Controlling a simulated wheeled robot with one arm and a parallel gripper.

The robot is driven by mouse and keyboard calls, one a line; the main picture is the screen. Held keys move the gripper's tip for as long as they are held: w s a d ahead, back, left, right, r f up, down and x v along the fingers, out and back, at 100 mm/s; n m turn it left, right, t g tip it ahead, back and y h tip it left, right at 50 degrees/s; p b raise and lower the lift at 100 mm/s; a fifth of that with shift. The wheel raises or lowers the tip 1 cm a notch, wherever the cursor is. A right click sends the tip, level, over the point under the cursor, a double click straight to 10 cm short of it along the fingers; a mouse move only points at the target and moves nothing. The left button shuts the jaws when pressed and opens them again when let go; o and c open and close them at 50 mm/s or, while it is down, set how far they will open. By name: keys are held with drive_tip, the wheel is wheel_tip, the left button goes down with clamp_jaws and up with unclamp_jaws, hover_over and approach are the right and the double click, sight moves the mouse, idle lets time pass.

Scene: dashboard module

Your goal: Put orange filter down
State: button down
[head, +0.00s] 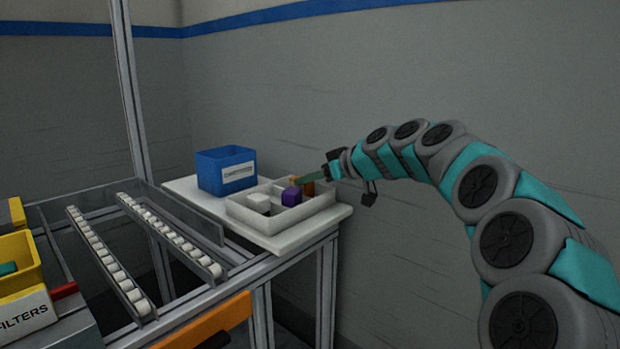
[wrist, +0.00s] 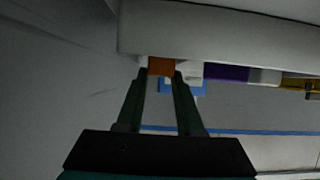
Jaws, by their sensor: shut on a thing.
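The orange filter (wrist: 161,66) is a small block between the fingertips of my gripper (wrist: 162,76) in the wrist view. My gripper is shut on it. In the head view my gripper (head: 302,182) reaches in from the right over the right back part of a white divided tray (head: 272,229), and the orange filter (head: 309,189) shows partly beside the fingers. I cannot tell whether the filter touches the tray floor. A purple block (head: 291,197) and a white block (head: 259,203) sit in other compartments of the tray.
A blue labelled bin (head: 225,170) stands behind the tray on the white table (head: 341,213). Roller rails (head: 150,240) run to the left. A yellow bin (head: 20,270) marked FILTERS is at the far left. A grey wall stands close behind.

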drive_tip(key=shift+f, duration=0.1)
drive_tip(key=c, duration=0.5)
unclamp_jaws()
drive_tip(key=shift+c, duration=0.2)
drive_tip(key=shift+r, duration=0.2)
drive_tip(key=b+v, duration=0.1)
drive_tip(key=v, duration=1.1)
drive_tip(key=shift+f, duration=0.2)
